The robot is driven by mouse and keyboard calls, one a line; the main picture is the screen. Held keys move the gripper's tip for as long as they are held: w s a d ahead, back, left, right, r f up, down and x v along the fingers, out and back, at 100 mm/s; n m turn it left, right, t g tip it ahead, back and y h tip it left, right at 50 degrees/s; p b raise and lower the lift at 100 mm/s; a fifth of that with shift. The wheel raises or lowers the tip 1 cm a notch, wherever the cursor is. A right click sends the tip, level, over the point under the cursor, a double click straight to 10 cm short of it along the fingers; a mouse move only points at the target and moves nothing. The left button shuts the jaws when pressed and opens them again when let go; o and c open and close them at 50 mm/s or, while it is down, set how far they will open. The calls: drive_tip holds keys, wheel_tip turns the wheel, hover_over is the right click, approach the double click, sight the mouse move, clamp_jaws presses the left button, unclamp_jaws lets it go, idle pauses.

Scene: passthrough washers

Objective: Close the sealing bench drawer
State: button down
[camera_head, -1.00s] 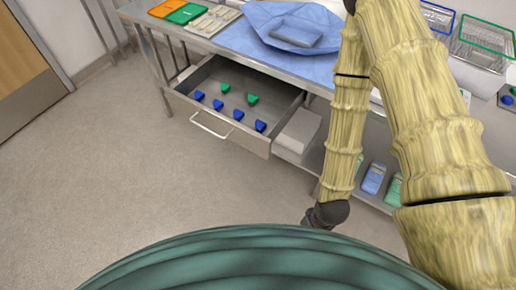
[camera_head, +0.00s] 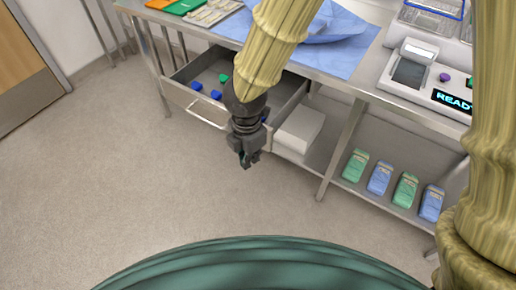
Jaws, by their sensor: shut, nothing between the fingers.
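The sealing bench drawer (camera_head: 190,107) hangs pulled out under the left part of the steel bench. Its front has a metal bar handle (camera_head: 203,119). Blue pieces (camera_head: 215,95) and a green piece (camera_head: 223,78) lie inside it. My gripper (camera_head: 247,162) is shut and empty, pointing down in front of the right part of the drawer front. My arm and gripper hide the drawer's right front part. I cannot tell whether the gripper touches the drawer; it appears apart from the handle.
The bench top (camera_head: 370,75) carries blue wrap (camera_head: 345,40) and a sealing machine (camera_head: 455,97) showing "READY". A white box (camera_head: 300,126) and several green and blue packs (camera_head: 380,177) stand on the lower shelf. The floor (camera_head: 120,180) ahead and to the left is clear.

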wheel_tip(320, 180, up, 5)
drive_tip(key=w+n+t+h+b, duration=0.1)
drive_tip(key=w+n+t, duration=0.1)
drive_tip(key=w+n, duration=0.15)
drive_tip(key=w+d+f, duration=0.3)
drive_tip(key=w+f, duration=0.1)
drive_tip(key=f, duration=0.5)
drive_tip(key=shift+w+f+b, duration=0.35)
